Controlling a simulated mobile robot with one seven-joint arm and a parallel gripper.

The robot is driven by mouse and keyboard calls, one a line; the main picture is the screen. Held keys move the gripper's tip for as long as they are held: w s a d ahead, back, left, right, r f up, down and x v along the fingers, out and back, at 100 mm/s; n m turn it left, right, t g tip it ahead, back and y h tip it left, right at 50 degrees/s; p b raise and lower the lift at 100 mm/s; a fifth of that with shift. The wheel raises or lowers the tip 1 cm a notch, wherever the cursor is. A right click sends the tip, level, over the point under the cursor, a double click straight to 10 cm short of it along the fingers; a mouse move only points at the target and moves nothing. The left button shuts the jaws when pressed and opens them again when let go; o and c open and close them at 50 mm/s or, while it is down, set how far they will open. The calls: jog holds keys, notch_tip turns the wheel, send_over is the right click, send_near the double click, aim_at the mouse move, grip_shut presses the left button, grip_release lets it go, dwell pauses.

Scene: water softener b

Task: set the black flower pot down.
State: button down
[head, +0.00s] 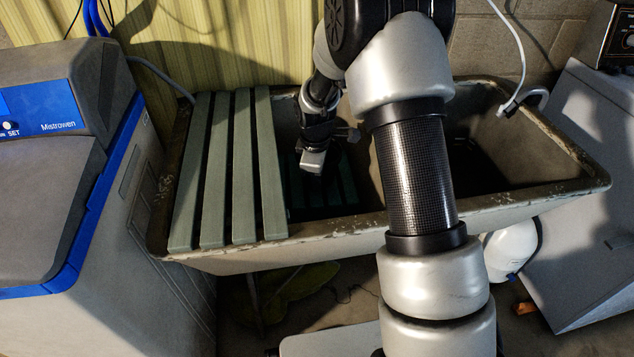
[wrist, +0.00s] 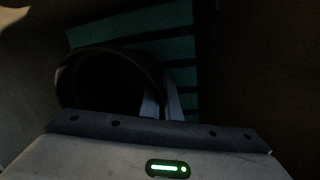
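The black flower pot (wrist: 108,82) shows in the wrist view as a dark round opening with a faint rim. My gripper (wrist: 161,103) has its two pale fingers close together across the pot's right wall, one on either side. In the head view, my gripper (head: 314,165) points down into the left basin of the sink (head: 310,240). The pot is hard to make out there, lost in shadow and behind the gripper. Green slats (wrist: 150,22) lie below the pot in the wrist view. I cannot tell whether the pot touches them.
Green slats (head: 230,170) cover the left end of the sink. More green slats (head: 343,185) lie low in the left basin. The basin walls stand close around my gripper. A grey and blue machine (head: 60,130) stands left, and a grey appliance (head: 585,190) right.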

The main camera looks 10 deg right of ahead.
jog(key=shift+f, duration=0.15)
jog(key=c, duration=2)
grip_release()
